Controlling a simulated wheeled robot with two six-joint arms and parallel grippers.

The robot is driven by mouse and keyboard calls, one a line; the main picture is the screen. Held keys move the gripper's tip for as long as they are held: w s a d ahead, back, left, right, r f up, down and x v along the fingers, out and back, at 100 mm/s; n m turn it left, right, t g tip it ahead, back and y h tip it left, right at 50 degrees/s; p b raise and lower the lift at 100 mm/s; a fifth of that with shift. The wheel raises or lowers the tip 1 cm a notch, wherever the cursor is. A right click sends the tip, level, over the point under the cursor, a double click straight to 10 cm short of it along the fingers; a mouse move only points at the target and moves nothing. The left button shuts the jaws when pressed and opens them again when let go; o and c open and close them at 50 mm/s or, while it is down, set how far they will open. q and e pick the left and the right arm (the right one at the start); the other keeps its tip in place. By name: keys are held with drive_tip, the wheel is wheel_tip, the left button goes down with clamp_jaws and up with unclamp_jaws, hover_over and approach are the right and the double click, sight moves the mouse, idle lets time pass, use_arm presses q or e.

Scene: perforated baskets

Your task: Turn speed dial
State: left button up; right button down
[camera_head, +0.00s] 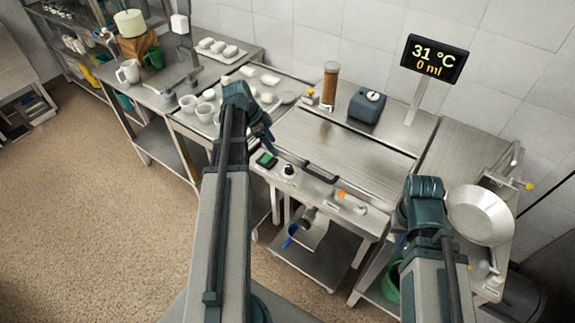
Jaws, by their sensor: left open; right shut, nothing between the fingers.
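A small round dial (288,171), white with a dark base, sits on the front panel of the steel machine in the middle. I cannot read any marking on it. A green switch (265,160) is just left of it. My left gripper (269,146) points down beside my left arm, above and left of the green switch and apart from the dial. It is open and its fingers show only in part. My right gripper (401,243) is mostly hidden by my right arm, right of the front panel and far from the dial. It is shut and empty.
The display (435,59) reads 31 °C and 0 ml. A brown cylinder (329,86) and a dark box (367,106) stand behind the flat steel top. White cups (205,112) stand at left. A metal bowl (480,214) is at right. The floor at left is clear.

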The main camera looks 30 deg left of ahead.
sight(288, 167)
use_arm(q)
drive_tip(key=shift+f, duration=0.15)
drive_tip(key=b+x, duration=1.2)
drive_tip(key=shift+d+f, duration=0.1)
drive_tip(key=shift+f, duration=0.25)
drive_tip(key=shift+w+d+f+b, duration=0.15)
drive_tip(key=shift+d+f+b, duration=0.05)
drive_tip(key=shift+f+b, duration=0.2)
clamp_jaws()
